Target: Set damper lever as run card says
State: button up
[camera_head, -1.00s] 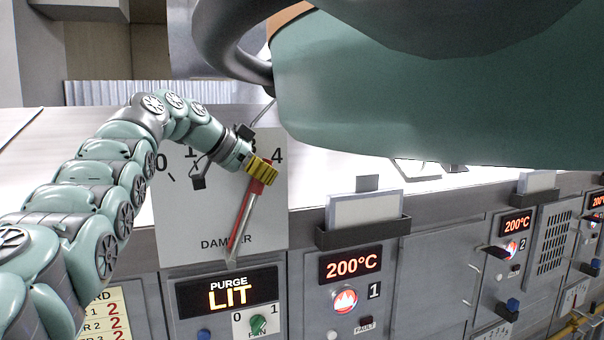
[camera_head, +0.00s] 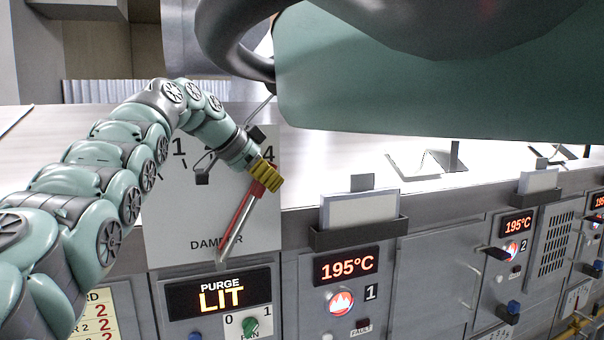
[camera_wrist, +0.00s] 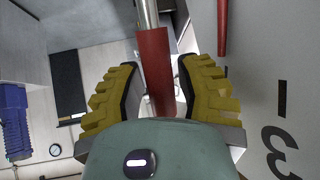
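The damper lever (camera_head: 238,222) has a metal shaft and a red grip, and slants up to the right across the white damper panel (camera_head: 190,225). My gripper (camera_head: 266,177) has yellow fingers around the lever's upper red end, close to the 4. In the wrist view my gripper (camera_wrist: 158,85) has the red grip of the lever (camera_wrist: 154,65) between its fingers, close to both. The 1 and 4 show in the head view; my arm hides the 0 and my gripper covers part of the scale. A card (camera_head: 97,310) at lower left is partly hidden; several red 2s show.
Below the panel a display (camera_head: 220,293) reads PURGE LIT, above a green fan knob (camera_head: 250,326). To its right a display (camera_head: 346,265) reads 195°C above a lit flame button (camera_head: 341,302). A card holder (camera_head: 360,235) juts out near the lever's right.

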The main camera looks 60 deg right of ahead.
jog(key=o, duration=0.3)
jog(key=shift+r, duration=0.15)
jog(key=v, duration=0.7)
jog(key=shift+a+r, duration=0.1)
jog(key=shift+a, duration=0.05)
dwell(0.4)
